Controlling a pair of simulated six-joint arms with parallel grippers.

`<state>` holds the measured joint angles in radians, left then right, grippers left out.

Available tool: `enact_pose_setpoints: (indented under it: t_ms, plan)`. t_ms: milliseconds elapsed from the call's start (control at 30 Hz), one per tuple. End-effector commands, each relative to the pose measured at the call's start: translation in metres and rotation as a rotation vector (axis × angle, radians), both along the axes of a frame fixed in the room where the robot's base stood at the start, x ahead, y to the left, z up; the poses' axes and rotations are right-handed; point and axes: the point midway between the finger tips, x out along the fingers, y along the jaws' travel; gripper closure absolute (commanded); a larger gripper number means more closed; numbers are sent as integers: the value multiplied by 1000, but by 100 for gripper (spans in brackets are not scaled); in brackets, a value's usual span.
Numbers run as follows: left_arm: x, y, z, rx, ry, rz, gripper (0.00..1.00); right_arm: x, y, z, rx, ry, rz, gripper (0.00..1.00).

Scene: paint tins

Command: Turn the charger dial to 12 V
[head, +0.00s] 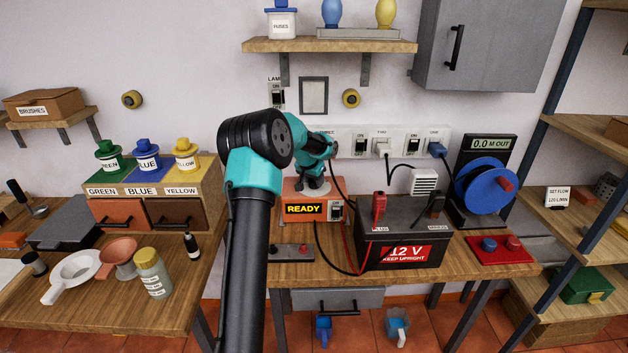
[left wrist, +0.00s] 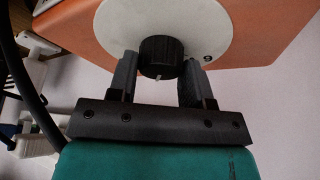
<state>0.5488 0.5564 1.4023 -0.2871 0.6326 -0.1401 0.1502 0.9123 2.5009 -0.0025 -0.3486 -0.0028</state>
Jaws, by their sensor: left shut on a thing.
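The orange charger (head: 293,188) stands on the wooden bench with READY lit on its front display. Its black dial (left wrist: 160,58) sits on a pale round plate (left wrist: 205,25) on top of the charger, seen close in the left wrist view. A small pale mark shows at the knob's near edge, and a small dark symbol lies on the plate to its right. My left gripper (head: 316,178) is over the charger's top, shut on the dial, with a finger on each side of the knob in the left wrist view (left wrist: 158,80). The scale lettering is not readable. My right gripper is not in view.
A battery marked 12 V (head: 405,235) stands right of the charger, with red and black clamps on it and cables beside the charger. A socket strip (head: 372,146) is on the wall behind. A blue reel (head: 487,192) stands further right. My left arm hides part of the bench.

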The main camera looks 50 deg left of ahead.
Motion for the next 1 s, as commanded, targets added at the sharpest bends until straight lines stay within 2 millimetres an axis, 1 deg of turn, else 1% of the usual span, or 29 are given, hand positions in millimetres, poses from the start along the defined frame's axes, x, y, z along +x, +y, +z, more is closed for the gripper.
enact_pose_setpoints:
  t_ms: [200,400,600,933,967,1000]
  plan:
    - [0,1,0,-1,0,-121,78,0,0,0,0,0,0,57]
    - [0,1,0,-1,0,-199,78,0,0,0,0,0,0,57]
    - [0,1,0,1,0,-231,78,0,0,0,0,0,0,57]
    - [0,1,0,1,0,-235,78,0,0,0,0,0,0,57]
    - [0,1,0,1,0,-235,54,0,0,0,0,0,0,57]
    - [0,1,0,1,0,-235,50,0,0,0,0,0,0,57]
